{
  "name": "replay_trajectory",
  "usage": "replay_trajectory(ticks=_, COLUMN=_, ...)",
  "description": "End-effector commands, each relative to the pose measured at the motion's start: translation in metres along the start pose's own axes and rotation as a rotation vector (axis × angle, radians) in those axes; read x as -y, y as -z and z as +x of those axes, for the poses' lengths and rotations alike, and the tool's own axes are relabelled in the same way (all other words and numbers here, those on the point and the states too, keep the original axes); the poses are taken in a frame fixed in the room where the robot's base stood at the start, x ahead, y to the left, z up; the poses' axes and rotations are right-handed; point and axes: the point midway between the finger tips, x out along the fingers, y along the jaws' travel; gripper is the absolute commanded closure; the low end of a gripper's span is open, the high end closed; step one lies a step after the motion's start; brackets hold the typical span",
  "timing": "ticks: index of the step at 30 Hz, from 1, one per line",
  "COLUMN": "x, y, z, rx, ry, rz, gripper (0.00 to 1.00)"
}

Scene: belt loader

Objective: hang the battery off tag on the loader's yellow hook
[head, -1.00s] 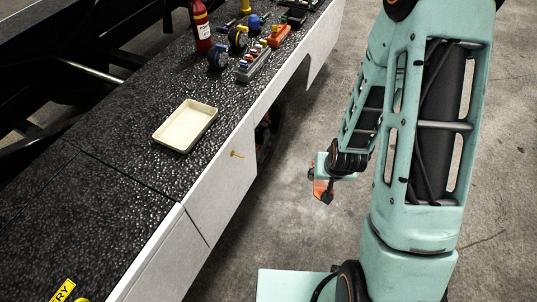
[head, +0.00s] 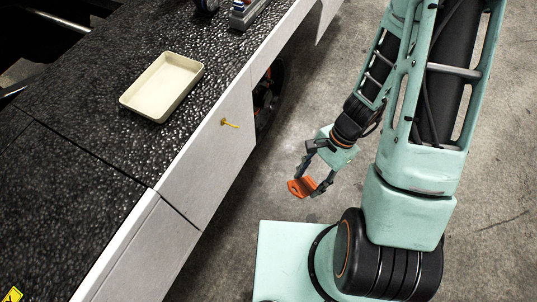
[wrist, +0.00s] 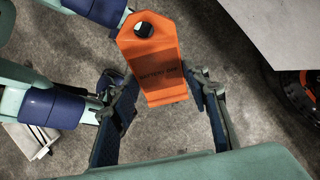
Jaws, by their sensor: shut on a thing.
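The battery off tag (wrist: 158,62) is orange with dark lettering and a hole near its far end. In the wrist view it lies between the fingers of my gripper (wrist: 160,90), which is shut on it. In the head view the tag (head: 297,188) shows as a small orange piece at my gripper (head: 312,184), held over the floor to the right of the loader. The yellow hook (head: 230,123) sticks out from the loader's pale side panel, up and left of the gripper, with clear space between them. Nothing visibly hangs on the hook.
A cream tray (head: 128,104) sits on the loader's black speckled top (head: 80,150). The pale side panel (head: 205,165) runs along its edge. A dark wheel (head: 268,95) shows beneath. The concrete floor between panel and arm is free.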

Motion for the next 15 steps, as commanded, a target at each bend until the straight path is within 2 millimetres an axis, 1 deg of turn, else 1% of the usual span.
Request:
replay_trajectory(ticks=1, x=0.006, y=-0.001, z=0.024, rx=0.084, ry=0.032, rz=0.068, gripper=0.8)
replay_trajectory(ticks=3, x=0.019, y=-0.012, z=0.036, rx=0.202, ry=0.085, rz=0.154, gripper=0.8)
replay_trajectory(ticks=5, x=0.033, y=-0.02, z=0.045, rx=0.298, ry=0.136, rz=0.224, gripper=0.8)
replay_trajectory(ticks=6, x=0.043, y=-0.024, z=0.049, rx=0.358, ry=0.174, rz=0.266, gripper=0.8)
replay_trajectory(ticks=8, x=0.06, y=-0.029, z=0.053, rx=0.444, ry=0.235, rz=0.326, gripper=0.8)
replay_trajectory(ticks=9, x=0.072, y=-0.031, z=0.054, rx=0.494, ry=0.279, rz=0.364, gripper=0.8)
replay_trajectory(ticks=11, x=0.09, y=-0.032, z=0.054, rx=0.562, ry=0.343, rz=0.414, gripper=0.8)
replay_trajectory(ticks=12, x=0.102, y=-0.032, z=0.052, rx=0.601, ry=0.386, rz=0.446, gripper=0.8)
replay_trajectory(ticks=15, x=0.127, y=-0.027, z=0.045, rx=0.673, ry=0.482, rz=0.509, gripper=0.8)
